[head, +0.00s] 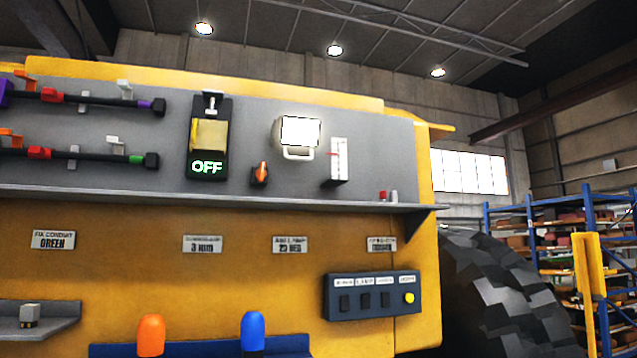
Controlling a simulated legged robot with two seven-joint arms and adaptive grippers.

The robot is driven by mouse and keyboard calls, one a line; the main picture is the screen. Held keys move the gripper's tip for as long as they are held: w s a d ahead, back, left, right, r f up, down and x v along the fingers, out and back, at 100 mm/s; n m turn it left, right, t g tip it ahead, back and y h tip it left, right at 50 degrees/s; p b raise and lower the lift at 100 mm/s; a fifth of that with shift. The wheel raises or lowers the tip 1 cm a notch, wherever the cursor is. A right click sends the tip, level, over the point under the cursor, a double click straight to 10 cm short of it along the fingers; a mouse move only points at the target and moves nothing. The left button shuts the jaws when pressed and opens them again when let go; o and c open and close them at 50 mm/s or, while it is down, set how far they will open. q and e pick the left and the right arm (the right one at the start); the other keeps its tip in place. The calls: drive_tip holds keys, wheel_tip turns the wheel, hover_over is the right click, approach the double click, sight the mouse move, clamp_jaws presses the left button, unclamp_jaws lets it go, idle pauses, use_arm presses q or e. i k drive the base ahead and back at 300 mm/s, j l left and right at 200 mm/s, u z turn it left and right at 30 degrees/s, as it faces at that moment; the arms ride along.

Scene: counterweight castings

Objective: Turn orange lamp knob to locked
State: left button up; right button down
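The orange lamp knob (261,172) is on the grey panel (234,185) of the yellow machine, on a small dark base. Its orange pointer stands close to upright, leaning slightly right; no readable locked mark shows beside it. A lamp (298,135) with a bright white face and pale housing is mounted up and to the right of the knob. Neither of my grippers is in view, and nothing touches the knob.
A switch box reading OFF (208,140) is left of the knob; a white gauge (337,163) is right. A grey ledge (220,197) juts out below. Lower down are a dark button box (372,296) and orange (151,335) and blue (253,332) capped items. A large tyre (500,290) stands right.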

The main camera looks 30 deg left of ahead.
sight(260, 174)
drive_tip(key=u, duration=1.35)
